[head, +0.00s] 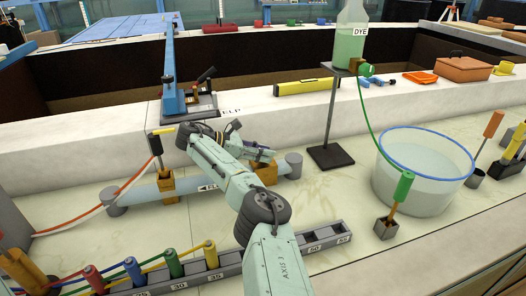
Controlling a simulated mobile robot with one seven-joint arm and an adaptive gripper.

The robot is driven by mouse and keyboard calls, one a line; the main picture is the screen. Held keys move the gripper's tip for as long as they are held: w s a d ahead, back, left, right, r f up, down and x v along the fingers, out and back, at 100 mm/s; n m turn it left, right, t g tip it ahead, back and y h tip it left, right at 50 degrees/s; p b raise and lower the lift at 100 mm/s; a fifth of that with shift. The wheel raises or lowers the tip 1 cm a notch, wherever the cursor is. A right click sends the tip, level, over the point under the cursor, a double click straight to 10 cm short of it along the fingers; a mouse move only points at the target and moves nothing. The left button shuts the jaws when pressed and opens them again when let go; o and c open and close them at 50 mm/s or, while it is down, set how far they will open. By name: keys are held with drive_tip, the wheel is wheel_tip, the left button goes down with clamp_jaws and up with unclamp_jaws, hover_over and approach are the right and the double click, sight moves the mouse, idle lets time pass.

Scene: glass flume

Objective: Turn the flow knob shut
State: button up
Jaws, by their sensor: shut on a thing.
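A pale blue pipe (144,192) lies on the bench between grey end posts, with an arrow label partly hidden by my arm. A brass-coloured valve block (266,174) sits on its right part. My gripper (267,155) is just above this block, at the end of my pale green arm, which reaches in from the bottom. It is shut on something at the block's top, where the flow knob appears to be. The fingers and arm hide the knob, so its turn angle cannot be told.
A second brass block (167,181) with a black and yellow probe stands left. A dye bottle (350,38) on a stand (331,156) and a blue-rimmed tub (425,172) are right. A slotted rack (228,270) with coloured plugs lies in front.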

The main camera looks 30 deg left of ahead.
drive_tip(key=o, duration=1.1)
drive_tip(key=shift+o, duration=0.2)
drive_tip(key=shift+w+n+t, duration=0.1)
drive_tip(key=shift+n+t, duration=0.2)
